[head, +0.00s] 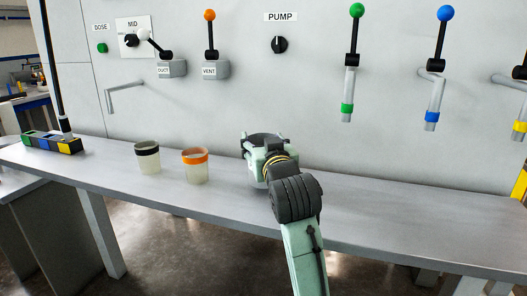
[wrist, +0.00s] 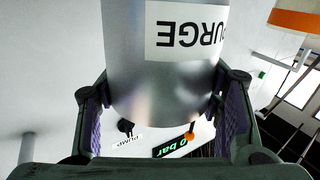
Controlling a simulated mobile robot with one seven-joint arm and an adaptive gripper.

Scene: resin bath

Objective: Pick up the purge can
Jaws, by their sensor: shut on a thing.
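The purge can is a silver metal cylinder with a white label reading PURGE. It fills the middle of the wrist view (wrist: 130,65), where the label is upside down. My gripper (head: 264,145) is above the bench, right of the two cups in the head view. In the wrist view its two purple-padded fingers (wrist: 160,105) are closed on either side of the can. In the head view the can is mostly hidden behind my gripper and wrist, and I cannot tell whether its base touches the bench.
A black-banded cup (head: 148,160) and an orange-banded cup (head: 195,168) stand on the grey bench (head: 400,225). A coloured block rack (head: 50,145) is at the far left. Levers, spouts and a PUMP knob (head: 280,44) project from the wall panel. The bench is clear to the right.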

